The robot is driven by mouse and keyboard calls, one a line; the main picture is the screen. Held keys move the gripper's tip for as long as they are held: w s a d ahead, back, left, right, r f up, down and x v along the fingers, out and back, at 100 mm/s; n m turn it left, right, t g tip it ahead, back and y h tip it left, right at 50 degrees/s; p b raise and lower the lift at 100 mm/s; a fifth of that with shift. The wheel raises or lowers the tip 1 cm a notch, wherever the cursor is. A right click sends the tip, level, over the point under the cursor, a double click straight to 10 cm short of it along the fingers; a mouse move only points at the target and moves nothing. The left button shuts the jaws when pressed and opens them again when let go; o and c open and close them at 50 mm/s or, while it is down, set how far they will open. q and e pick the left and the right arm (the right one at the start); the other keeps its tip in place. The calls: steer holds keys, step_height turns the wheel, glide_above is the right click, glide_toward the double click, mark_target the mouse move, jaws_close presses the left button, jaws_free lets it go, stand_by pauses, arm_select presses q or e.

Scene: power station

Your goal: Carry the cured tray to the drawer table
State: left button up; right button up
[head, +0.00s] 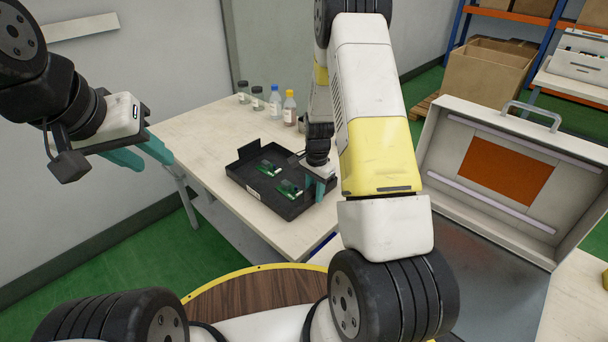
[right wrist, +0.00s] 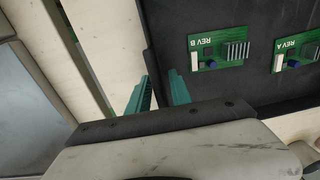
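The tray (head: 262,199) is black, with low walls, and sits on the pale table. Two green circuit boards (head: 289,188) lie in it. The right wrist view shows the tray's floor (right wrist: 265,95) and boards marked REV B (right wrist: 219,50) and REV A (right wrist: 298,58). My right gripper (head: 314,190) is at the tray's right side. In the right wrist view its teal fingers (right wrist: 160,80) stand either side of the tray's edge; whether they clamp it is unclear. My left gripper (head: 156,162) is open and empty, left of the table. I cannot identify the drawer table.
Several small bottles (head: 275,102) stand on the table (head: 195,128) behind the tray. An open metal case (head: 440,135) with an orange panel is at the right. A cardboard box (head: 485,78) and shelving are at the back right. Green floor shows at the left.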

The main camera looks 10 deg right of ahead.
steer(key=shift+r, duration=0.1)
step_height(320, 180, up, 12)
steer(key=shift+s+d+f, duration=0.1)
steer(key=shift+s, duration=0.05)
steer(key=s+a+r+n+t+y, duration=0.15)
steer(key=s+r+n, duration=0.25)
steer(key=s+r, duration=0.5)
steer(key=s+a+r+n+t+y, duration=0.1)
steer(key=s+a+r+n+t, duration=0.35)
steer(key=r, duration=0.75)
steer(key=s+r+n, duration=0.3)
steer(key=s, duration=0.7)
steer(key=shift+s+r, duration=0.15)
steer(key=shift+s, duration=0.25)
steer(key=shift+d+h, duration=0.15)
steer(key=shift+h, duration=0.1)
